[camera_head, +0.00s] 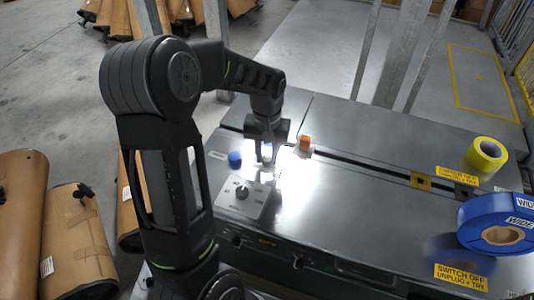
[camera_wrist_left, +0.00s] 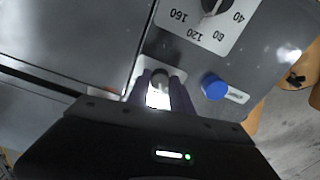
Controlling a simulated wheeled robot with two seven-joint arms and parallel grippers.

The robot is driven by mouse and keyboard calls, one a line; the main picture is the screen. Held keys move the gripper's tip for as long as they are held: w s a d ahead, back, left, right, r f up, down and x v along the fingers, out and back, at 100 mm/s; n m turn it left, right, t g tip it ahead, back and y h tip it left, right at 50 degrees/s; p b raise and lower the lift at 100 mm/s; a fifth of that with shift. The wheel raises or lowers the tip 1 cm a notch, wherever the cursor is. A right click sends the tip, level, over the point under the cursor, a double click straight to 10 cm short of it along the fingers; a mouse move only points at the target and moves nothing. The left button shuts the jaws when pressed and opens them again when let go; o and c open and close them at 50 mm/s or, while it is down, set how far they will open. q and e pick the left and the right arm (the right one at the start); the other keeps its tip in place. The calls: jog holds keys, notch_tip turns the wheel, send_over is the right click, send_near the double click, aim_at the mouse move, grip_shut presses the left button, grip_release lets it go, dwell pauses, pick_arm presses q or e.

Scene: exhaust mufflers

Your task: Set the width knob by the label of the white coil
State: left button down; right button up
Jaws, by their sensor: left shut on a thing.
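My left gripper (camera_head: 267,152) reaches down to the bench top. In the left wrist view its fingers (camera_wrist_left: 160,92) are shut on a small pale thing (camera_wrist_left: 157,99) with a dark round part behind it; I cannot tell exactly what it is. A black dial knob (camera_head: 242,192) sits on a grey plate beside the gripper. In the left wrist view this knob (camera_wrist_left: 212,6) has a scale marked 40, 80, 120 and 160. A blue coil (camera_head: 495,222) with white WIDE labels stands at the right. I see no clearly white coil. My right gripper is not in view.
A yellow roll (camera_head: 484,158) is at the bench's right. A dark slot crosses the bench top (camera_head: 370,190). Brown mufflers (camera_head: 75,235) stand at the left.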

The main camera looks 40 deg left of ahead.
aim_at(267, 159)
pick_arm(q)
jog(key=shift+w+n+p, duration=0.1)
jog(key=shift+n+p, duration=0.25)
jog(key=shift+n, duration=1.95)
jog(key=c, duration=1.1)
grip_release()
jog(key=shift+c, duration=0.2)
jog(key=shift+r, duration=0.1)
jog(key=shift+r+p, duration=0.3)
jog(key=shift+r, duration=3.5)
